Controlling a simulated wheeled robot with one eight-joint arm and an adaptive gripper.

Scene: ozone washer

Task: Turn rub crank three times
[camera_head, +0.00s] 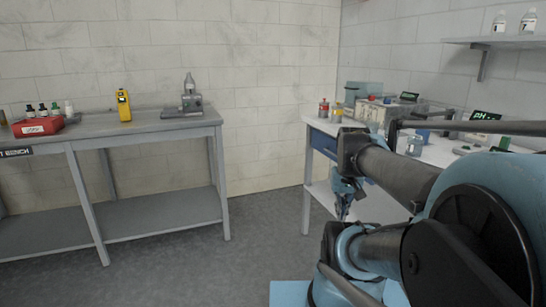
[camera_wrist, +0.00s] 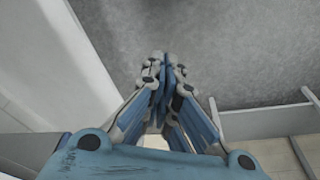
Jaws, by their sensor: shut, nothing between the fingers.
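My gripper (camera_head: 343,212) hangs pointing down in front of the right-hand bench in the head view. In the wrist view my gripper (camera_wrist: 164,62) has its blue and grey fingers drawn together, with nothing held between them and the floor beyond. I cannot pick out the rub crank for certain in either view. A pale boxy device (camera_head: 372,113) with red parts on top stands on the right-hand bench. My arm hides part of that bench and what stands on it.
The right-hand bench (camera_head: 325,127) carries jars, cans and small displays. A wall shelf (camera_head: 500,40) holds white bottles. Floor between the benches (camera_head: 262,215) is clear.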

